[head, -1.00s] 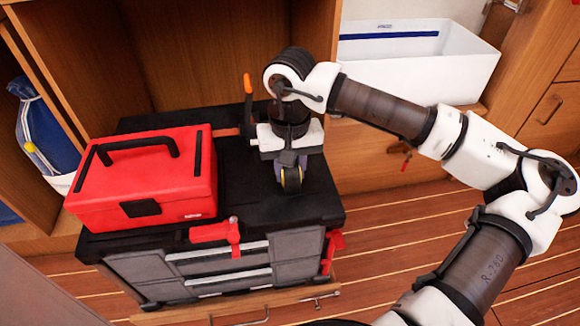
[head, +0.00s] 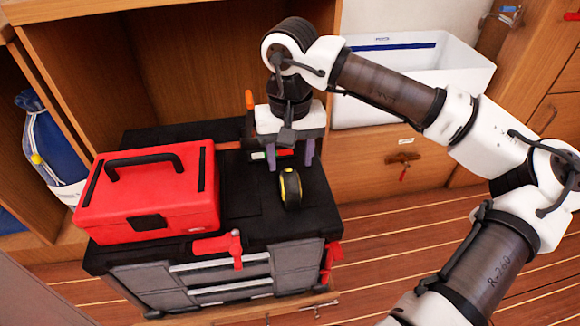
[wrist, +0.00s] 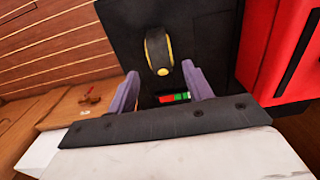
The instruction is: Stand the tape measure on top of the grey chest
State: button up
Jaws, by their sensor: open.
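The tape measure (head: 291,188), black with yellow edges, stands upright on the black top of the grey chest (head: 262,222). In the wrist view the tape measure (wrist: 158,50) lies beyond the fingertips, apart from them. My gripper (head: 284,160) is open and empty, behind and above the tape measure. Its two purple fingers (wrist: 160,80) are spread wide in the wrist view, with nothing between them but the chest top and a small red and green item behind.
A red toolbox (head: 150,190) stands on the chest's left part. A red clamp-like tool (head: 222,247) sits at the front edge. A white bin (head: 400,75) is behind on the right. A small red and green item (wrist: 174,97) lies near the fingers.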

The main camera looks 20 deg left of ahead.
aim_at(290, 177)
jog(key=shift+r+p, duration=0.45)
jog(key=shift+r, duration=1.85)
